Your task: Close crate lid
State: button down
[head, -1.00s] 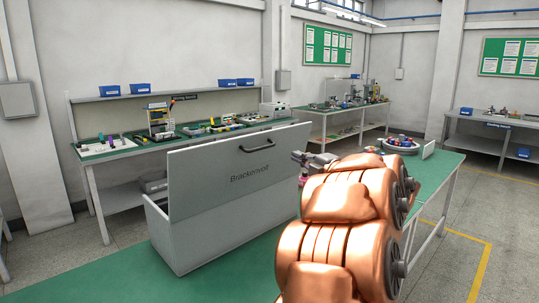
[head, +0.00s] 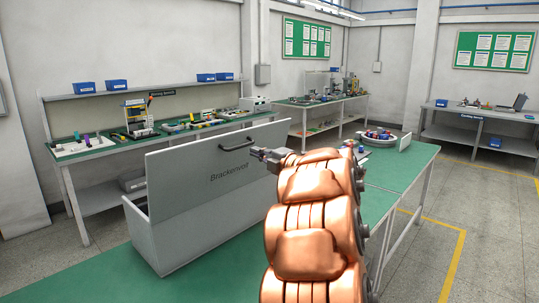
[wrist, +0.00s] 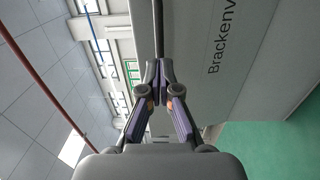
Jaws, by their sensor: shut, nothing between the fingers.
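The grey crate (head: 205,240) stands on the green table in the head view. Its lid (head: 180,185), marked with dark lettering, is raised and roughly upright, its printed face toward me. A dark handle (head: 237,146) sits near the lid's top edge. My gripper (head: 255,152) is shut and empty close to the handle's right end; I cannot tell whether it touches. In the wrist view my gripper (wrist: 160,70) has its fingertips together, and the lid (wrist: 225,70) fills the right side. A dark bar, probably the handle, shows beyond the fingertips. The crate's inside is mostly hidden.
The green table (head: 95,285) is bare at the front left. A round tray (head: 375,140) with small parts lies at the table's far right. A workbench (head: 80,155) with tools stands behind the crate. Open floor (head: 480,220) lies to the right.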

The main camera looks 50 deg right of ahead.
jog(key=shift+w+d+p, duration=0.1)
jog(key=shift+w+p, duration=0.35)
jog(key=shift+w, duration=1.6)
jog(key=shift+r, duration=0.1)
